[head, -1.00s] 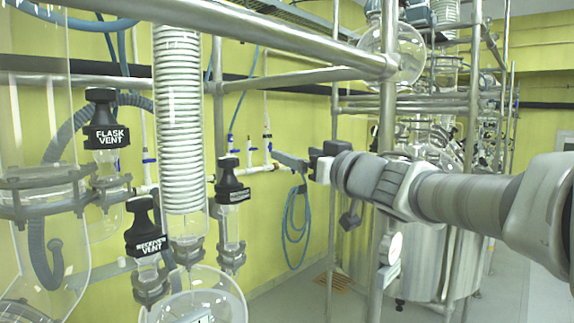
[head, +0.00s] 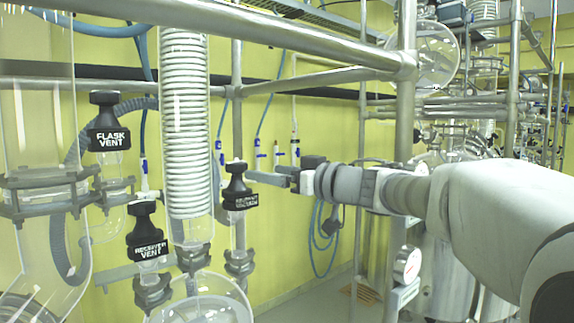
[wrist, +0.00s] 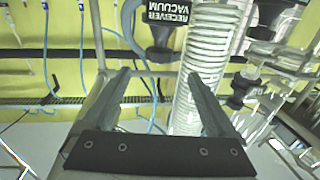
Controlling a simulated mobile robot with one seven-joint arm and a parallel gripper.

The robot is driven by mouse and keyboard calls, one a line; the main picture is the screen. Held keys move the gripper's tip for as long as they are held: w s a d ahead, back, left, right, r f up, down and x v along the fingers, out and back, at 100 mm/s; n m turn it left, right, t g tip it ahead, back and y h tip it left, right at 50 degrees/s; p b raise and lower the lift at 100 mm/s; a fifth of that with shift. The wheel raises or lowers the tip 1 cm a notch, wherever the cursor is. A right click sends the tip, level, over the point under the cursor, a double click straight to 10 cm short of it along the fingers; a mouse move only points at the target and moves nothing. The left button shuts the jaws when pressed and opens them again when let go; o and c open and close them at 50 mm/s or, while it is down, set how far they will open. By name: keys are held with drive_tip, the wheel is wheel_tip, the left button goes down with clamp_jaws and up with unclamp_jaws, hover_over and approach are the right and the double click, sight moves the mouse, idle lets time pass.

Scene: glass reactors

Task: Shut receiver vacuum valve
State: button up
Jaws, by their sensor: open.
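The receiver vacuum valve has a black knob (head: 238,188) with a white-lettered label, on a glass neck right of the coiled condenser. In the wrist view the knob (wrist: 163,22) shows at the top, its label reading RECEIVER VACUUM. My gripper (head: 254,176) reaches in from the right, its fingers just right of the knob. In the wrist view my gripper (wrist: 158,75) is open and empty, its two fingers spread below the knob in the picture. The knob is not between the fingers. The head view does not show clearly whether a finger touches it.
The receiver vent knob (head: 145,232) and flask vent knob (head: 108,125) stand to the left. The glass condenser (head: 183,120) is close beside the valve. A metal rail (head: 290,28) crosses above, and an upright post (head: 403,130) stands by my arm. Blue hoses (head: 318,240) hang behind.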

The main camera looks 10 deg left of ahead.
sight(243, 169)
drive_tip(key=p+x, duration=0.1)
drive_tip(key=x, duration=1)
drive_tip(key=shift+w+a+p, duration=0.2)
drive_tip(key=shift+w+p, duration=0.05)
drive_tip(key=shift+p, duration=0.15)
drive_tip(key=c, duration=1.4)
drive_tip(key=shift+m+t, duration=0.4)
